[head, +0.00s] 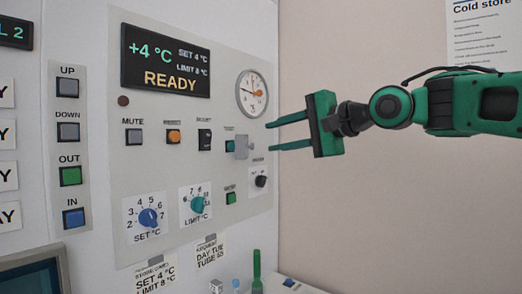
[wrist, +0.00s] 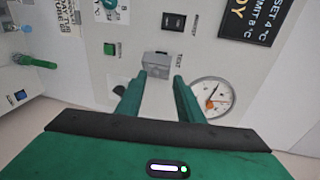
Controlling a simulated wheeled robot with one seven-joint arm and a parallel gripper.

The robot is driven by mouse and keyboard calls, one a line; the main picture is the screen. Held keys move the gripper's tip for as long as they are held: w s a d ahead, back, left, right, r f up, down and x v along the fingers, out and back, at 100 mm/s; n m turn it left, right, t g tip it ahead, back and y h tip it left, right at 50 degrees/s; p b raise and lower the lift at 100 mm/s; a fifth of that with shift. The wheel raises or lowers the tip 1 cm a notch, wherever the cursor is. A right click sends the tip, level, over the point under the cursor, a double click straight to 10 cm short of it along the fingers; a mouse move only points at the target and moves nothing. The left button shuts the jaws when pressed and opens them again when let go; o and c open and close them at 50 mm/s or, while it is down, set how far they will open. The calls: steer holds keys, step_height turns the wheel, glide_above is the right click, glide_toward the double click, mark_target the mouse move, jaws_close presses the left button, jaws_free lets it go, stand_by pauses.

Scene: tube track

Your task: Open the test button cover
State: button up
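The test button cover (head: 242,147) is a small grey flap on the panel, just right of a teal button (head: 230,146). In the wrist view the cover (wrist: 155,66) is a grey box shape just beyond my fingertips. I cannot tell how far the cover is swung. My gripper (head: 271,137) is open and empty, its two fingers pointing left at the panel, right of the cover and apart from it. In the wrist view my gripper (wrist: 160,75) has its fingers spread, with the cover roughly between their lines. The button is mostly hidden there.
A round gauge (head: 252,93) is above the cover, and a black knob (head: 261,181) is below it. A black rocker switch (head: 205,140) lies to its left, a green button (head: 230,198) below. The space before the panel is free.

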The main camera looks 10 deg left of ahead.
mark_target(246, 146)
steer(key=w+a+f+m, duration=0.2)
steer(key=w+a, duration=0.4)
steer(key=shift+a+f+m+t+h, duration=0.15)
steer(key=shift+f+m+t+h, duration=0.2)
steer(key=shift+m+t+h, duration=0.05)
stand_by(0.3)
jaws_close()
